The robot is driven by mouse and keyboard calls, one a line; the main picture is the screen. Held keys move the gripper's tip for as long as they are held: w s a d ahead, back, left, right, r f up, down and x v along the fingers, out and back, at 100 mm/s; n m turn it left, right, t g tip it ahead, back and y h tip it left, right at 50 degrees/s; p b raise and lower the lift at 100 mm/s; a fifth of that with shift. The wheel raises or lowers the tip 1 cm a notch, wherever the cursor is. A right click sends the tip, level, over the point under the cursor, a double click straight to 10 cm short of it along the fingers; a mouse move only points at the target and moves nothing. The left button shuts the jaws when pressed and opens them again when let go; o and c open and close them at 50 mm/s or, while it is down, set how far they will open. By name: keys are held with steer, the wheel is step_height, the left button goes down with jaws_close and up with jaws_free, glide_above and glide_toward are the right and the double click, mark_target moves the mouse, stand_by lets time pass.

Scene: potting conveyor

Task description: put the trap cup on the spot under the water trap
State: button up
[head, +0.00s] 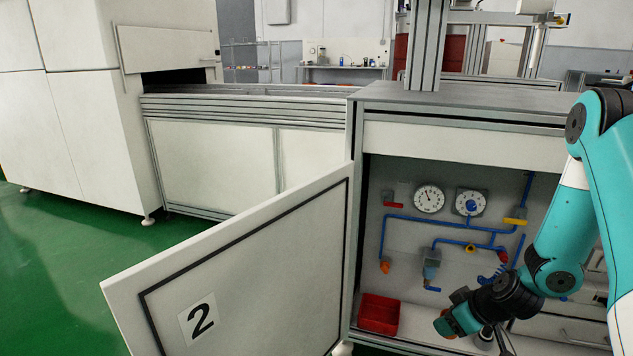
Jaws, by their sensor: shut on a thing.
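The water trap (431,266), a grey-blue body with a blue outlet at its lower end, hangs on the blue pipework inside the open cabinet. The spot under it cannot be made out; the cabinet floor there is partly hidden by my arm. My gripper (493,340) is at the bottom edge of the view, right of the water trap and lower in the picture. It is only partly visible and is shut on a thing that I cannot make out. I cannot identify the trap cup anywhere in view.
The cabinet door (240,275), marked 2, stands open to the left. A red bin (378,314) sits low at the cabinet's left side. Two gauges (429,198), pipes and coloured valve handles fill the back panel. A coiled blue hose (492,277) hangs near my wrist.

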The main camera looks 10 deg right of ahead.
steer(key=w+a+r, duration=0.5)
steer(key=a+r, duration=0.6)
steer(key=r, duration=0.1)
step_height(320, 180, up, 28)
steer(key=w+m+h+p, duration=0.2)
steer(key=m+p, duration=0.2)
steer(key=p, duration=3.4)
steer(key=s+f, duration=0.3)
steer(key=s, duration=0.5)
steer(key=shift+s+a, duration=0.2)
steer(key=shift+s, duration=0.1)
